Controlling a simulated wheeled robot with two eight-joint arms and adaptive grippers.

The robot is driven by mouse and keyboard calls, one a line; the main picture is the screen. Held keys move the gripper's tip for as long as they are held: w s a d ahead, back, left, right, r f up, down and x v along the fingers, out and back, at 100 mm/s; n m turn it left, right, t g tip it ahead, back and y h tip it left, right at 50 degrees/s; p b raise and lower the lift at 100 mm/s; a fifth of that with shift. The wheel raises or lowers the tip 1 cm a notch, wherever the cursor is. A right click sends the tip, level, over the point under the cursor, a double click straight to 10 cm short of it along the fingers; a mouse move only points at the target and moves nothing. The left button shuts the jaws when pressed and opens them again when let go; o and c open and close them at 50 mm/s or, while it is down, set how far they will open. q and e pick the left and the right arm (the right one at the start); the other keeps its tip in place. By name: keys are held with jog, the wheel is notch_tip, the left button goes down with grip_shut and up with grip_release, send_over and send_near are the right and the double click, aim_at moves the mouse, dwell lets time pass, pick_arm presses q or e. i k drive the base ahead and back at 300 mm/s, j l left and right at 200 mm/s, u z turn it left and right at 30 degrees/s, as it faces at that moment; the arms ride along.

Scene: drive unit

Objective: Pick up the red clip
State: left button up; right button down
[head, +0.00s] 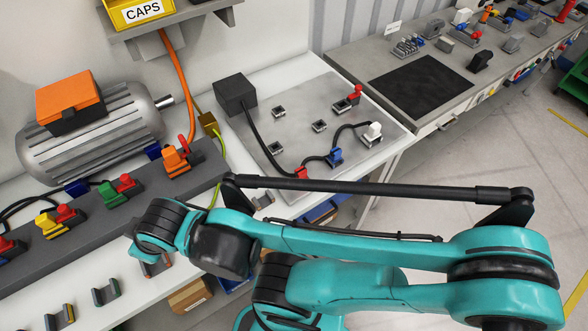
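A small U-shaped clip with a reddish stripe (155,266) lies on the white bench top at the lower left, partly hidden by my teal and black arm. Its colour is hard to make out. Similar clips with a green stripe (105,292) and a yellow stripe (60,318) lie to its left. Another clip with an orange-brown edge (263,200) lies to the right, beyond the arm. A teal arm of mine reaches in from the right across the bench front. No gripper fingers show, so I cannot see either gripper or what it holds.
A grey motor (92,130) stands at the back left behind a dark bar (140,205) with coloured connectors. A grey plate (320,125) with a black box (235,93) and a cable with red, blue and white plugs lies right. A second bench (360,60) stands beyond.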

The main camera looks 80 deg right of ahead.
aim_at(300, 172)
jog(key=z, duration=2.7)
